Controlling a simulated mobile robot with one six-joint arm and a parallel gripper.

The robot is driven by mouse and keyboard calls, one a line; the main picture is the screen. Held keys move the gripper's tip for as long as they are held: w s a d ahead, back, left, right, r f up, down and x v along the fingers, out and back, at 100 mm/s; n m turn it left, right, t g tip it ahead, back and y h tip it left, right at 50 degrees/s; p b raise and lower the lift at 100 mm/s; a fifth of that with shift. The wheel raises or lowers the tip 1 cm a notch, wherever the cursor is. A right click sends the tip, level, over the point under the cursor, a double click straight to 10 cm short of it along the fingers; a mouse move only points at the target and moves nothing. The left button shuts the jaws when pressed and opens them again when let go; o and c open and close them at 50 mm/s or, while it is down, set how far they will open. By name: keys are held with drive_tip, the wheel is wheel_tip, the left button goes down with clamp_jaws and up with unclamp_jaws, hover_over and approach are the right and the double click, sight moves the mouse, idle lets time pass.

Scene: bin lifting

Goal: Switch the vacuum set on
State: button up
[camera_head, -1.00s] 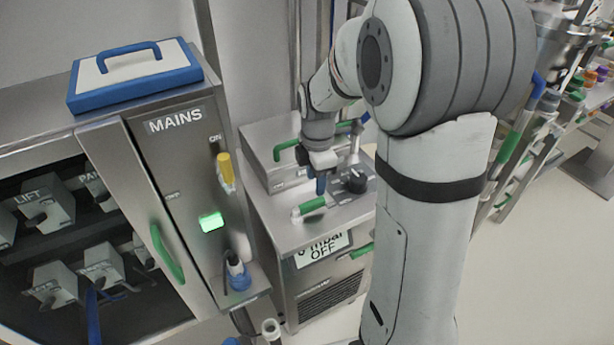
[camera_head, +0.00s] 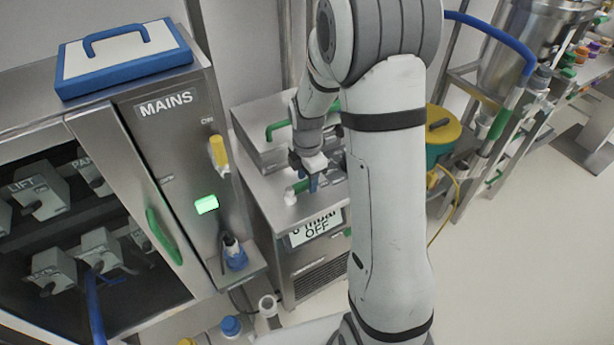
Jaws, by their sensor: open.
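The vacuum set (camera_head: 310,263) is a steel cabinet beside the mains cabinet, and its display (camera_head: 316,228) reads "0 mbar OFF". On its top, near the front edge, is a small green-handled lever (camera_head: 300,187) with a white end. The jaws are open and hold nothing that I can see. Whether the fingers touch the lever I cannot tell. The black knob on the top is hidden behind my arm.
The mains cabinet (camera_head: 166,150) stands at left with a yellow switch handle (camera_head: 218,152) and a lit green lamp (camera_head: 206,204). A green bin with a yellow lid (camera_head: 437,135) stands right of my arm. Floor at right is clear.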

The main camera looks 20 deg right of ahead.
clamp_jaws()
idle(0.3)
